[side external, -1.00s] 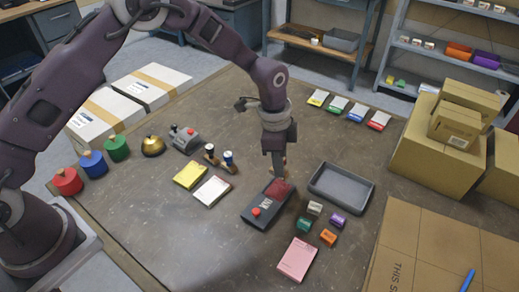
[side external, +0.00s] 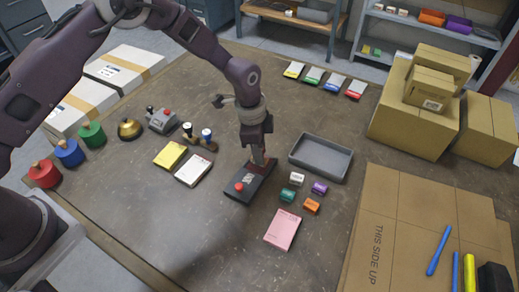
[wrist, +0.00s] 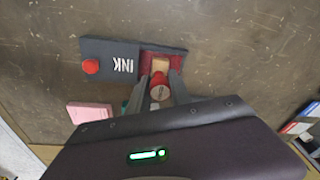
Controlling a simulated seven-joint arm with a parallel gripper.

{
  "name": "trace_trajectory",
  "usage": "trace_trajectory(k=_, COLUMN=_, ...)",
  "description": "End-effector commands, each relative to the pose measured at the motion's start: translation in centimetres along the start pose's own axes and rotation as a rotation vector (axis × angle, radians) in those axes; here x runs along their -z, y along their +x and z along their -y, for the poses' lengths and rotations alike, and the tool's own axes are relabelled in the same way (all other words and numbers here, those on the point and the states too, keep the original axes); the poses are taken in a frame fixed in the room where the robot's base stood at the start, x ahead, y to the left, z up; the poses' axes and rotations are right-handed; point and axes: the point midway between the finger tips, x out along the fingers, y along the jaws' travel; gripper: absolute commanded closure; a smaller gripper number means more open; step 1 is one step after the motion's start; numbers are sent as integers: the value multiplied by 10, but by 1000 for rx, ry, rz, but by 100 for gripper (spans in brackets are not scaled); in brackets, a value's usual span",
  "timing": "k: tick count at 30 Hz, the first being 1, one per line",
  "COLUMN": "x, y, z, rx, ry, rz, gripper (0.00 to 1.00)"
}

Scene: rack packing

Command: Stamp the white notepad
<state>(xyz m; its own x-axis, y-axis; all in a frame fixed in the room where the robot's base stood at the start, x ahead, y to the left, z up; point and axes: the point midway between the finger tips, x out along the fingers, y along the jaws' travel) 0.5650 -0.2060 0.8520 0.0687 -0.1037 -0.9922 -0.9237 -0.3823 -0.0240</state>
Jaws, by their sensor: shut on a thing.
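The white notepad (side external: 193,170) lies flat on the table beside a yellow notepad (side external: 170,154). A dark ink box (side external: 241,197) with a red knob lies to its right; it also shows in the wrist view (wrist: 110,48), marked INK, with a red pad at one end. My gripper (side external: 260,163) points down over the pad end. In the wrist view my gripper (wrist: 160,82) is shut on a stamp (wrist: 160,89) with a red handle and a wooden block. The block is at the red pad and seems to rest on it; its underside is hidden.
A grey tray (side external: 321,173) stands right of the ink box. Small coloured blocks (side external: 287,195) and a pink notepad (side external: 283,229) lie in front. Two stamps in a holder (side external: 205,142) stand behind the white notepad. Cardboard boxes (side external: 415,120) fill the right side.

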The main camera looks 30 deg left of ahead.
Motion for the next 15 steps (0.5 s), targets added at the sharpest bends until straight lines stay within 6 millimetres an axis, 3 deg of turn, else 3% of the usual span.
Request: trace_trajectory(k=15, x=0, y=3, z=0, rx=0, ry=0, rz=0, gripper=100)
